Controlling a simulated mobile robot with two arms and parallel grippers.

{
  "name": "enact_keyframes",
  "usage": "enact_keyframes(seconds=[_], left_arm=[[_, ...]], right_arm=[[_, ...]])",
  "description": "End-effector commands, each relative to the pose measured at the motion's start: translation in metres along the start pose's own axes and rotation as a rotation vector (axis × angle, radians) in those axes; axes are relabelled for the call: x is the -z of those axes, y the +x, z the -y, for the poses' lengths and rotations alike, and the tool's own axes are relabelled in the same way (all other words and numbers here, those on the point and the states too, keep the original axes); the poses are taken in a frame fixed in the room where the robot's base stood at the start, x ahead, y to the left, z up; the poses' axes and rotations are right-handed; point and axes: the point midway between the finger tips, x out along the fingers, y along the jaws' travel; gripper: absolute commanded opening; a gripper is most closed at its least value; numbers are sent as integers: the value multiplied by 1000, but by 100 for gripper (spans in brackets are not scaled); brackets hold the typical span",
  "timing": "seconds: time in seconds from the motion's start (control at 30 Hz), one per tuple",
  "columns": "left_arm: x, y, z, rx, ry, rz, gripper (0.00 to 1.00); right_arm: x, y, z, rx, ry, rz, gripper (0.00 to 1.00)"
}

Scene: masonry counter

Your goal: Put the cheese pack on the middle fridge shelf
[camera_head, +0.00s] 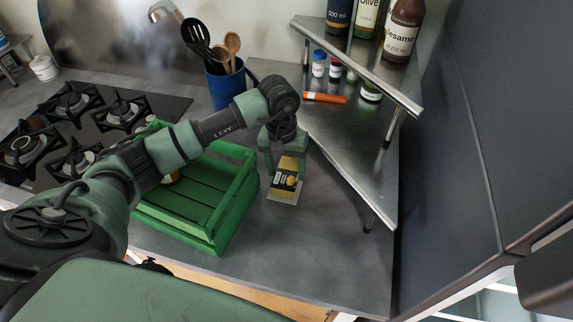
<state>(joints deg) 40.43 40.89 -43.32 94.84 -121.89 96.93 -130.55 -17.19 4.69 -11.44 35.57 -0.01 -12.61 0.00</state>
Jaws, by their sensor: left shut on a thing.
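The cheese pack (288,178) is a small flat pack with yellow, dark and pale parts. My left gripper (283,160) is shut on its upper end and holds it beside the right side of the green crate, over the grey counter. I cannot tell how far above the counter the pack is. The fridge (500,300) shows only in part at the bottom right, with pale panels behind a dark edge. I cannot make out its middle shelf. My right gripper is not in view.
The green wooden crate (243,190) stands left of the pack, partly behind my left arm. A metal corner rack (350,165) with bottles and small jars stands right. A blue utensil holder (225,88) and a gas hob (100,120) are farther back. Counter (310,250) in front is clear.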

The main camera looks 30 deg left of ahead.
Motion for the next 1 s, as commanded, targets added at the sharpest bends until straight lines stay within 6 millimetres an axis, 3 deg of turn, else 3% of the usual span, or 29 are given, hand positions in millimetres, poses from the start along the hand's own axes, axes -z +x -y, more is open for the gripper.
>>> enact_keyframes(seconds=[0.33,0.37,0.4,0.87,1.0], left_arm=[[1,4,0,-1,0,-2,0],[0,3,0,0,0,0,73],[0,3,0,0,0,0,84],[1,-4,0,-1,0,-4,86],[2,-28,1,0,1,-8,86]], right_arm=[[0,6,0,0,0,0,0],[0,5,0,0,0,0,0],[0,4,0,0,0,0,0],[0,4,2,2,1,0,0],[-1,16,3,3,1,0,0]])
